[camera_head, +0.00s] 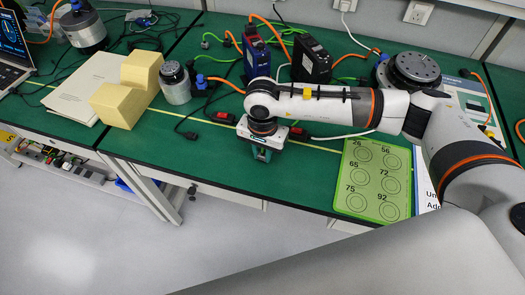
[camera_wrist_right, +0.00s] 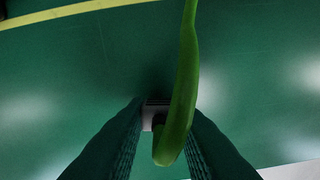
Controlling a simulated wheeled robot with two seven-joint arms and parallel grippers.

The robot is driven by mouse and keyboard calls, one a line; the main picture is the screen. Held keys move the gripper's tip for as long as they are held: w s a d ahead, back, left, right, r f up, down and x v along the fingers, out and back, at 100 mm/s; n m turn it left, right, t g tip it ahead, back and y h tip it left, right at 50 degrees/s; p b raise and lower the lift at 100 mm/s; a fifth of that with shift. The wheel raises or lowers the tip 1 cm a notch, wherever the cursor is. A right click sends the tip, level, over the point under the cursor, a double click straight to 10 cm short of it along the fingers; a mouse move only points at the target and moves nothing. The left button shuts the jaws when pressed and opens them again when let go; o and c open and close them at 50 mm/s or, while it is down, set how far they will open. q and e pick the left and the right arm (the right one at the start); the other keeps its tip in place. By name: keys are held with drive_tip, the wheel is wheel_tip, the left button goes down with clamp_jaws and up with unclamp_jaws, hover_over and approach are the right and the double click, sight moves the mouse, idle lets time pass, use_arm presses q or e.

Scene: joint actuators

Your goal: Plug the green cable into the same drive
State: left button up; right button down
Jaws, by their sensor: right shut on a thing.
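My right gripper (camera_head: 262,154) points down over the front part of the green table. In the right wrist view (camera_wrist_right: 155,112) its two dark fingers are shut on the green cable (camera_wrist_right: 186,85), by a small grey and black plug end (camera_wrist_right: 152,114). The cable runs up out of that picture; the gripper hides the held end in the head view. A blue drive (camera_head: 256,56) and a black drive (camera_head: 312,62) stand upright at the back, behind my right arm. Which drive is meant I cannot tell. My left gripper is not in view.
Yellow blocks (camera_head: 127,92) and a silver motor (camera_head: 175,83) stand to the left. A round dark actuator (camera_head: 413,69) is at the back right, a green numbered mat (camera_head: 374,181) at the front right. Orange, green and black cables lie around the drives.

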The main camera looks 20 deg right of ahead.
drive_tip(key=shift+r+p, duration=0.95)
drive_tip(key=shift+r, duration=1.3)
